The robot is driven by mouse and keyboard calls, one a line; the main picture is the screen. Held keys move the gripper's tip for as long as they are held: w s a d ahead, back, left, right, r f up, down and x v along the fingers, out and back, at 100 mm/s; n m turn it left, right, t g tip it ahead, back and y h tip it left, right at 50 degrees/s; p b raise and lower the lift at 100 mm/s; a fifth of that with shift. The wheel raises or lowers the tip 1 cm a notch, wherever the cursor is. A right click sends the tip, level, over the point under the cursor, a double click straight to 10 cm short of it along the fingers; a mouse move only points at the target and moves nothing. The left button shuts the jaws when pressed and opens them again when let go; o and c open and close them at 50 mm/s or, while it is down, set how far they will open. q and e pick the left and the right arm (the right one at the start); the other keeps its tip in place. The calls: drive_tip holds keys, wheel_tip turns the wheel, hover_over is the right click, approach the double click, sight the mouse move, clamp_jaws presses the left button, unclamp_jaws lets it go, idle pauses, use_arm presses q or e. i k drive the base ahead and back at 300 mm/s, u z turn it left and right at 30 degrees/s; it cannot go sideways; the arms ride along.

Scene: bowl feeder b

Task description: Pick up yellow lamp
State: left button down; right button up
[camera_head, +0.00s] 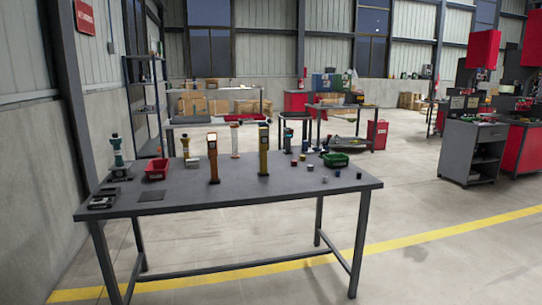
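A tall, slim yellow lamp (263,152) stands upright on the dark grey table (300,189), near the middle of its top. A similar orange-brown lamp (213,160) stands upright to its left. A thinner pale post (235,142) stands between and behind them. Neither of my grippers shows in the head view, and nothing touches the yellow lamp.
On the table's left are a red bin (157,169), a teal device (117,155), a small yellowish item (189,152) and a flat dark plate (151,194). Several small blocks and a green bin (336,160) lie at right. The front right tabletop is clear.

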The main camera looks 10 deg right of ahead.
sight(263, 131)
drive_tip(key=z, duration=0.7)
drive_tip(key=i, duration=1.55)
drive_tip(key=u, duration=0.55)
